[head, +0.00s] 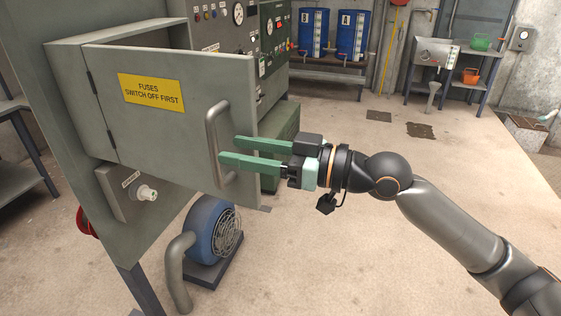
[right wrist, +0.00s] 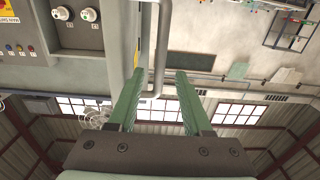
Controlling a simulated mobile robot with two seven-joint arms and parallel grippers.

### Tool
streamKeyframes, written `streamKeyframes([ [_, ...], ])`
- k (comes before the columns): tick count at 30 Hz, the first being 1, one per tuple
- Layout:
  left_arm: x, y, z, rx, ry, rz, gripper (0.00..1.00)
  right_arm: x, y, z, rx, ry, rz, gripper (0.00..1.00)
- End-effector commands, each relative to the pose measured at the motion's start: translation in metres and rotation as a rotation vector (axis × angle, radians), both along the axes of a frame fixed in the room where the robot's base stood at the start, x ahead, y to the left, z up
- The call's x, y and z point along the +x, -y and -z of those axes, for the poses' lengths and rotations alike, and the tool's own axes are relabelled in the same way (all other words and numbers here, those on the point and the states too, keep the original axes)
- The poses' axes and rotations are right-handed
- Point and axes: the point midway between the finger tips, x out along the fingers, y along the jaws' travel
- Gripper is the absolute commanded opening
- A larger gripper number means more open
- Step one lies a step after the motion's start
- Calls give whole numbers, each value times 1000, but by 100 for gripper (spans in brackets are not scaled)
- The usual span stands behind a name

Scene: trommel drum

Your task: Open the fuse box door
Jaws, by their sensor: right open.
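The grey fuse box door (head: 165,110) has a yellow label reading "FUSES SWITCH OFF FIRST" and hinges on its left side. It stands partly open, swung out from the grey box (head: 68,75), with a dark gap along the top. A vertical bar handle (head: 213,130) is near its free right edge. My right gripper (head: 227,150) is open, with two green fingers pointing left at the handle. One fingertip overlaps the handle in the head view. In the right wrist view a bar, likely the handle (right wrist: 162,45), shows between the fingers (right wrist: 155,85). Contact cannot be told. My left gripper is out of view.
A blue blower (head: 207,232) with a bent pipe stands on the floor below the door. A grey panel with gauges (head: 220,30) is behind the door. Blue containers (head: 313,30) stand on a rear bench. The floor (head: 350,230) to the right is mostly clear.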

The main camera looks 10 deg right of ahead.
Motion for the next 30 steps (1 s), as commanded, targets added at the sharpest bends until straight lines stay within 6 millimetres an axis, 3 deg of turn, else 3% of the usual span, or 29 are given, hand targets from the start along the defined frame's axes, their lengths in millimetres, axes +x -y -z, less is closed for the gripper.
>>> streamKeyframes([
  [6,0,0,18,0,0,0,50,-21,36,5,-2,0,4,50],
  [12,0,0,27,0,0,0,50,-33,55,3,1,-2,1,50],
  [26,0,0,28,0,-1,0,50,-37,60,0,1,0,0,50],
  [30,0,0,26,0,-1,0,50,-29,60,15,10,-21,23,50],
])
